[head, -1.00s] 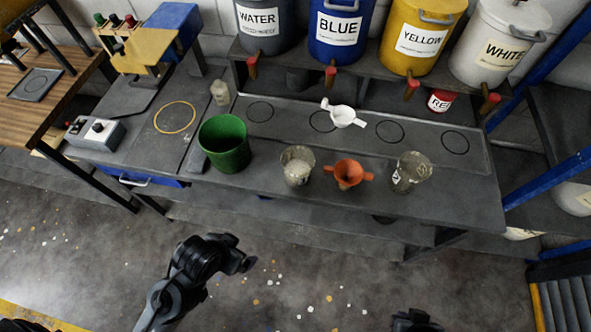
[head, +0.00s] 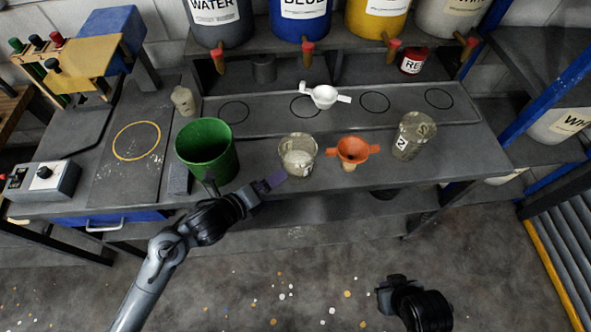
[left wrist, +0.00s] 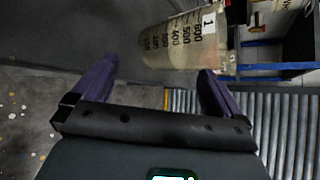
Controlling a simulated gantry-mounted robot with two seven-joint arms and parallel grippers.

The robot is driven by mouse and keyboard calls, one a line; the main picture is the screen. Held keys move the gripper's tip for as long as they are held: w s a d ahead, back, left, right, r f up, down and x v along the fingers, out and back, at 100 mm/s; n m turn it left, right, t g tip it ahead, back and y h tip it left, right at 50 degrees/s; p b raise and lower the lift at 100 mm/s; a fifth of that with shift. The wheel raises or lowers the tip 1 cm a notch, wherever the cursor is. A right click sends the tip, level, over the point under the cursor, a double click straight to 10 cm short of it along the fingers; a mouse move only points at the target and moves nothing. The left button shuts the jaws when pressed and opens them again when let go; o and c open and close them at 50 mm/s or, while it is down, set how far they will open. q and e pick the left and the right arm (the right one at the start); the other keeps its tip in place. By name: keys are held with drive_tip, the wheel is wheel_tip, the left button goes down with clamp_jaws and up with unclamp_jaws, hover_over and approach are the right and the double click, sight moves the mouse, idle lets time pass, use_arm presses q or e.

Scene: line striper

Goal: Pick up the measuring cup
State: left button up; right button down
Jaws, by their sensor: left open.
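A clear measuring cup (head: 298,156) with pale contents stands upright near the front edge of the grey bench. In the left wrist view, the cup (left wrist: 182,42) shows black graduations and a label "1", and lies beyond the fingertips. My left gripper (head: 270,184) is just left of and in front of the cup, apart from it. Its purple fingers (left wrist: 158,76) are open with nothing between them. A second clear cup (head: 413,137), labelled "2", stands further right. My right gripper (head: 392,288) is low in front of the bench; its jaws are unclear.
A green bucket (head: 207,152) stands left of the cup, close to my left arm. An orange funnel (head: 353,150) stands to its right. A white two-handled piece (head: 323,96) sits behind. Labelled buckets (head: 304,22) line the shelf above. A control box (head: 43,181) is at far left.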

sight(291, 169)
use_arm(q)
drive_tip(key=w+m+h+b, duration=0.1)
drive_tip(key=m, duration=0.2)
drive_tip(key=w+f+m+g+h+b, duration=0.1)
drive_tip(key=m, duration=0.3)
drive_tip(key=w+d+m+g+h+b, duration=0.1)
drive_tip(key=m, duration=0.3)
drive_tip(key=shift+w+f, duration=0.15)
drive_tip(key=shift+f, duration=0.2)
drive_tip(key=m, duration=0.1)
drive_tip(key=m+b, duration=0.1)
drive_tip(key=m, duration=0.1)
drive_tip(key=m+g+h, duration=0.1)
drive_tip(key=shift+w+a+m, duration=0.25)
drive_tip(key=shift+w+m, duration=0.1)
drive_tip(key=shift+m, duration=0.05)
drive_tip(key=shift+w+d+f+m+g+b, duration=0.15)
drive_tip(key=shift+w+d+m+g+b, duration=0.1)
drive_tip(key=shift+d+m+g+b, duration=0.1)
drive_tip(key=shift+x, duration=3.25)
use_arm(e)
wheel_tip(291, 169, down, 6)
drive_tip(key=shift+a, duration=0.1)
use_arm(q)
drive_tip(key=c, duration=1.1)
drive_tip(key=shift+r, duration=0.2)
use_arm(e)
drive_tip(key=shift+a, duration=0.1)
